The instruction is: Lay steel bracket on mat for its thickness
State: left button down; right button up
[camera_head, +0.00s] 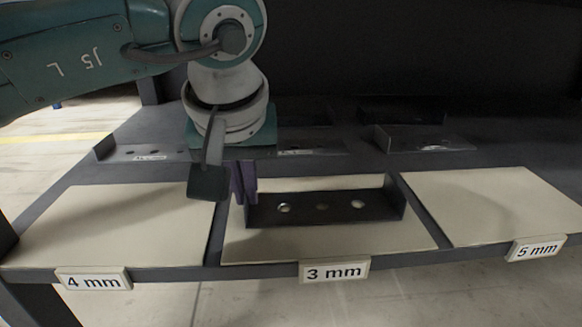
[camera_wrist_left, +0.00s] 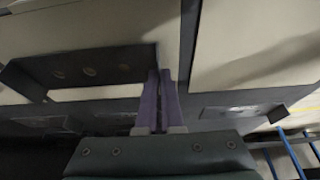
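A dark steel bracket (camera_head: 338,207) with holes and an upturned end is over the 3 mm mat (camera_head: 290,250), lengthwise across it. It lies on the mat or just above it; I cannot tell which. My left gripper (camera_head: 244,192) is at the bracket's left end, its purple fingers shut on the upturned flange there. In the left wrist view the fingers (camera_wrist_left: 160,76) are nearly together at the end of the bracket (camera_wrist_left: 75,72). The 4 mm mat (camera_head: 120,225) and the 5 mm mat (camera_head: 490,205) are bare. My right gripper is not in view.
Other dark brackets stand at the back of the table: one at the left (camera_head: 118,153), one in the middle (camera_head: 315,148) and one at the right (camera_head: 410,137). Label plates mark the front edge, such as the 3 mm label (camera_head: 334,271).

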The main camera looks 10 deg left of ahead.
pick_arm(q)
jog(key=shift+w+f+b, duration=0.15)
jog(key=shift+b, duration=0.15)
jog(key=c, duration=1.1)
grip_release()
jog(key=shift+r+p, duration=0.3)
jog(key=shift+p, duration=0.05)
jog(key=p+v, duration=0.6)
jog(key=v, duration=0.6)
jog(key=shift+p, duration=0.4)
